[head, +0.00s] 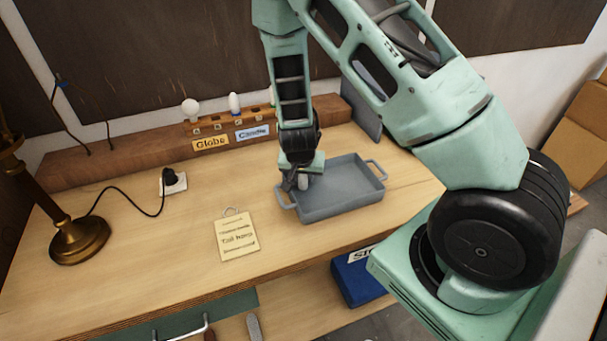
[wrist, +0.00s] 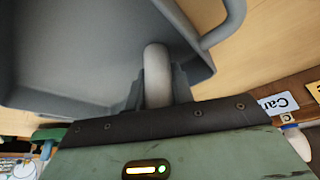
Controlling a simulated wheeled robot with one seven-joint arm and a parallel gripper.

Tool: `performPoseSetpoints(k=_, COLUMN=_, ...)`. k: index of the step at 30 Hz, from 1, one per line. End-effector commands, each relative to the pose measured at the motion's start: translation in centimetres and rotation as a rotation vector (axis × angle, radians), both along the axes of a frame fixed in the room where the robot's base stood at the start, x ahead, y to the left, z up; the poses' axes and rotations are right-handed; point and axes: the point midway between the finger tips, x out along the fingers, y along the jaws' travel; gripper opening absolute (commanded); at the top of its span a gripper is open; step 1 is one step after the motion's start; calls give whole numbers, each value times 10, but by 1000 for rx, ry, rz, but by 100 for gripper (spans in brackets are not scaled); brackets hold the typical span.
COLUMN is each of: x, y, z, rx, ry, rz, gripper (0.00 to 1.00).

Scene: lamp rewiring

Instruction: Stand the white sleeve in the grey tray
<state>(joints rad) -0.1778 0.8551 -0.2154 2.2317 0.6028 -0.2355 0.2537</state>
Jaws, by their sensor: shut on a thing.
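The white sleeve (wrist: 157,75) is a pale rounded tube between the two fingers of my gripper (wrist: 156,92) in the wrist view. It also shows as a small pale piece (head: 303,181) under my gripper (head: 303,178) in the head view. My gripper is shut on it. The grey tray (head: 345,210) stands on the bench with a handle at each end. My gripper is at the tray's left end, over or just inside its rim. The tray (wrist: 70,45) fills the upper left of the wrist view. I cannot tell whether the sleeve touches the tray floor.
A rack with bulbs (head: 235,118) and the labels Globe and Candle stands at the back. A brass lamp (head: 80,240) with a black cord to a socket (head: 174,183) is at the left. A tag card (head: 237,237) lies left of the tray. A blue bin (head: 355,282) is below.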

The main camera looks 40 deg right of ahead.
Motion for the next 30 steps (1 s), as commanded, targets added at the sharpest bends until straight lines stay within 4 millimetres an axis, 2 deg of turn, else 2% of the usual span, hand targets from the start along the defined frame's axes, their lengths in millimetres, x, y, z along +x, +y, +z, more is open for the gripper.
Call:
performPoseSetpoints(k=2, x=0, y=0, z=-4, rx=0, ry=0, rz=0, gripper=0)
performPoseSetpoints(k=3, x=0, y=0, z=-3, rx=0, ry=0, rz=0, gripper=29)
performPoseSetpoints(k=4, x=0, y=0, z=-3, rx=0, ry=0, rz=0, gripper=33)
performPoseSetpoints(k=12, x=0, y=0, z=-2, rx=0, ry=0, rz=0, gripper=33)
performPoseSetpoints(k=17, x=-1, y=2, z=7, rx=-1, ry=-2, rz=2, gripper=33)
performPoseSetpoints(k=30, x=-23, y=26, z=85, rx=-1, ry=-1, rz=4, gripper=33)
